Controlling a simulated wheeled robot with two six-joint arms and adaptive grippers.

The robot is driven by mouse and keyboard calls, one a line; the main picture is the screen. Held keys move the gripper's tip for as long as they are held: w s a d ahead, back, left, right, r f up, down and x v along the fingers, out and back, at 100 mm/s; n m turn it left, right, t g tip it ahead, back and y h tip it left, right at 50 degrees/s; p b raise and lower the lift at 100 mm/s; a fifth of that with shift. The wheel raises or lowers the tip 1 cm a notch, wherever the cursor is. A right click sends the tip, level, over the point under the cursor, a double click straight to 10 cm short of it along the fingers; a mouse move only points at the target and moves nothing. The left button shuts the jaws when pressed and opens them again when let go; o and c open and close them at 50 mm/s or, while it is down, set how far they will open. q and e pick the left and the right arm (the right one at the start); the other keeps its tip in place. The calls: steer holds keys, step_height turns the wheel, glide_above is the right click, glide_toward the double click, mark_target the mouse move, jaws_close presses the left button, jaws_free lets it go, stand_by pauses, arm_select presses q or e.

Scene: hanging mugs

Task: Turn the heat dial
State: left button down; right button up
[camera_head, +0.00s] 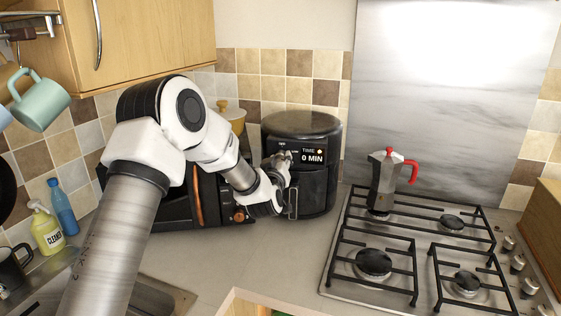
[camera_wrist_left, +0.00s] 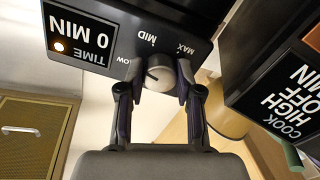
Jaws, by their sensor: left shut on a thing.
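The heat dial (camera_wrist_left: 158,73) is a small round grey knob on the black front panel of an air fryer (camera_head: 318,180). LOW, MID and MAX are printed around it, upside down in the wrist view. My left gripper (camera_head: 285,165) reaches the panel in the head view. In the wrist view its two fingers (camera_wrist_left: 156,82) stand on either side of the dial and are shut on it. The air fryer's display (camera_wrist_left: 83,38) reads TIME 0 MIN. In the head view the gripper hides the dial. My right gripper is not in view.
A black and orange appliance (camera_head: 172,207) stands left of the air fryer, partly behind my arm. Its COOK display (camera_wrist_left: 285,95) is close in the wrist view. A moka pot (camera_head: 383,185) stands on the hob (camera_head: 330,281) at the right. The front counter (camera_head: 250,262) is clear.

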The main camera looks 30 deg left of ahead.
arm_select(q)
steer(key=m, duration=0.3)
steer(key=shift+r+m+p, duration=0.3)
steer(key=shift+a+m+p, duration=0.1)
steer(key=shift+m+p, duration=0.3)
steer(key=shift+m, duration=1.4)
steer(key=c, duration=0.8)
jaws_free()
steer(key=shift+f, duration=0.1)
steer(key=shift+o, duration=0.2)
steer(key=shift+f, duration=0.1)
